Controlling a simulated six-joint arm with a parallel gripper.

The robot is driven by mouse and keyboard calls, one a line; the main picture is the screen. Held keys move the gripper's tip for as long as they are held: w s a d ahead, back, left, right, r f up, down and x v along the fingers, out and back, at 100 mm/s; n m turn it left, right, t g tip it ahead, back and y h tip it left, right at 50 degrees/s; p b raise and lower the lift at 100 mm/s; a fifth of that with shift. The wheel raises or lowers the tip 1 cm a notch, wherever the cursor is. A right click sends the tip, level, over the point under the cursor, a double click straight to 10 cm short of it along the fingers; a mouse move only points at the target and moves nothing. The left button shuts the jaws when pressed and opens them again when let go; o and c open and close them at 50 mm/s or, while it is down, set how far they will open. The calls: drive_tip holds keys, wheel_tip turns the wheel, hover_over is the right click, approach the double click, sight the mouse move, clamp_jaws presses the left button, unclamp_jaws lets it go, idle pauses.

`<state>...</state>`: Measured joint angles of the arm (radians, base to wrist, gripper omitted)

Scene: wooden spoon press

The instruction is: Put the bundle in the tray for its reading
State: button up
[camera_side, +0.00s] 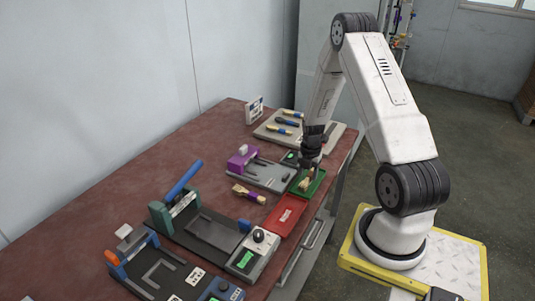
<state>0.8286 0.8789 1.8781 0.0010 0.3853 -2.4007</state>
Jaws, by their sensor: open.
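A pale wooden bundle (305,184) lies in the green tray (321,184) near the table's right edge. My gripper (309,170) is open and points down just above this bundle. I cannot tell if the fingers touch it, and the fingertips are small and dark here.
A grey fixture with a purple block (241,159) stands left of the green tray. A press with a blue lever (184,179) and another device with an orange knob (112,257) stand nearer. The left tabletop is clear.

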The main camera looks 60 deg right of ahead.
sight(307, 178)
wheel_tip(307, 178, up, 10)
drive_tip(key=shift+r, duration=0.2)
idle(0.4)
drive_tip(key=shift+a, duration=0.15)
idle(0.5)
drive_tip(key=w+a+r+m+t, duration=0.15)
drive_tip(key=a+m, duration=0.25)
drive_tip(key=a, duration=0.4)
drive_tip(key=w+a+r+m, duration=0.3)
drive_tip(key=a+m, duration=0.2)
drive_tip(key=a, duration=0.3)
drive_tip(key=s+a+r+m, duration=0.1)
drive_tip(key=s+a+m, duration=0.1)
drive_tip(key=a+m, duration=0.2)
drive_tip(key=s+a+r+m+t, duration=0.1)
drive_tip(key=a+m, duration=0.4)
drive_tip(key=a, duration=0.5)
drive_tip(key=shift+s+a+r, duration=0.25)
drive_tip(key=shift+s+r, duration=0.15)
drive_tip(key=shift+s, duration=0.4)
